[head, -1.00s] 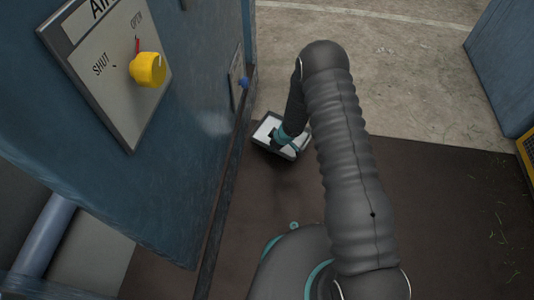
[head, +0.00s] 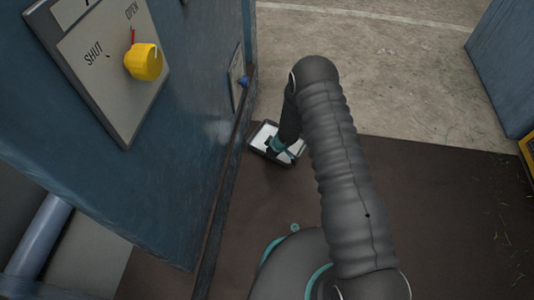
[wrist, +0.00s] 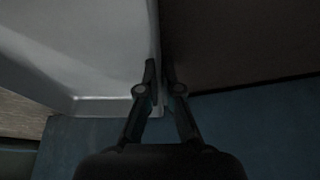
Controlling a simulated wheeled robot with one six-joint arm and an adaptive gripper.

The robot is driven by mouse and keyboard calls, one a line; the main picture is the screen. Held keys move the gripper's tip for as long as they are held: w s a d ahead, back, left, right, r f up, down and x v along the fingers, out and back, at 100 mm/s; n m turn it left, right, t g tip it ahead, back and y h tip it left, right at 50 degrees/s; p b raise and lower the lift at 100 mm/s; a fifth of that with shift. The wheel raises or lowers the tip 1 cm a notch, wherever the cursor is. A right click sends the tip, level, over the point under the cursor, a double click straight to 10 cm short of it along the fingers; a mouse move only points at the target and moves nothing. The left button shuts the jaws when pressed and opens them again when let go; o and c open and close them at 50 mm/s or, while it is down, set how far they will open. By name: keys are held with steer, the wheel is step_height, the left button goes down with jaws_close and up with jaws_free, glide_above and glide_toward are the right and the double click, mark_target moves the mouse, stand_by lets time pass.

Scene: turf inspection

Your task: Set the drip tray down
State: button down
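The drip tray (head: 262,134) is a shallow, pale tray with a dark rim, low beside the blue cabinet, over or on the far edge of the dark brown floor. I cannot tell whether it touches the floor. In the wrist view the drip tray (wrist: 85,45) fills the upper left, with its wall running up between my fingers. My gripper (wrist: 160,75) has one finger on each side of that wall and is shut on it. In the head view my arm hides part of the tray, and my fingertips are hard to make out.
The blue cabinet (head: 190,130) stands close on the left. Its panel has a yellow knob (head: 142,61) marked SHUT and OPEN, and a small blue knob (head: 244,82) sits further back. Brown floor (head: 440,215) is clear to the right. Another blue unit (head: 510,75) stands far right.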

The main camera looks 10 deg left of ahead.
steer(key=c, duration=1.3)
jaws_free()
steer(key=d+r+m+t+h+p, duration=0.15)
steer(key=d+r, duration=0.45)
steer(key=r, duration=0.9)
steer(key=d+r+m+t+h+p, duration=0.1)
steer(key=d+r+m+t+h, duration=0.15)
steer(key=d+r, duration=0.85)
steer(key=d+r+m+t+h+p, duration=0.1)
steer(key=d+r+m, duration=0.1)
steer(key=r, duration=1.7)
steer(key=s+d+r+m+h, duration=0.1)
steer(key=s+d+r+m, duration=0.5)
steer(key=s+r, duration=0.75)
steer(key=s, duration=0.6)
steer(key=s+a+r+g+y, duration=0.1)
steer(key=s, duration=0.5)
steer(key=s+m+y, duration=0.1)
steer(key=s, duration=0.5)
steer(key=shift+s+a+r, duration=0.35)
steer(key=shift+r, duration=0.05)
